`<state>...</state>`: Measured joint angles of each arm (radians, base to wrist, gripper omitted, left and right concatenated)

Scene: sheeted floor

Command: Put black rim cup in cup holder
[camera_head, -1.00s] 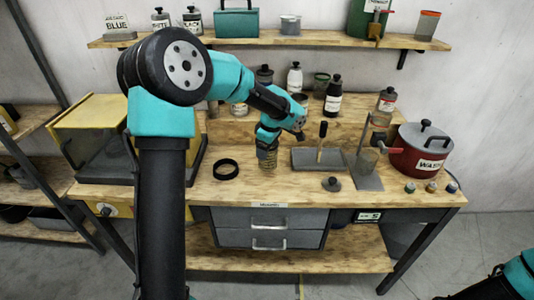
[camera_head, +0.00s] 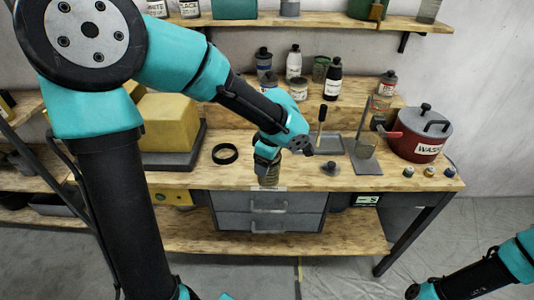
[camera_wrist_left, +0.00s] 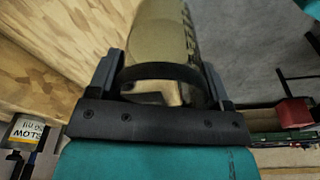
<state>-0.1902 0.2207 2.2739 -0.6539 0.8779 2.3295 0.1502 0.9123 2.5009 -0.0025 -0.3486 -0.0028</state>
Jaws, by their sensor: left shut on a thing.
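My left gripper (camera_head: 267,166) is shut on a cup (camera_head: 268,181) near the table's front edge, above the drawers. In the left wrist view the cup (camera_wrist_left: 165,35) is clear yellowish with dark lettering, and its black rim (camera_wrist_left: 160,72) lies between the two fingers. Its bottom is cut off by the frame. A black ring (camera_head: 225,153) lies on the tabletop left of the cup. A grey metal stand (camera_head: 367,163) stands to the right. I cannot tell which is the cup holder. My right gripper (camera_head: 412,291) is low at the right, away from the table; its jaws are unclear.
A grey tray (camera_head: 333,148) with an upright handled tool and a small dark lid (camera_head: 330,168) lie right of the cup. A red pot (camera_head: 420,138) is farther right. Bottles stand on the raised back ledge. A yellow box (camera_head: 168,120) is at left. The front-left tabletop is clear.

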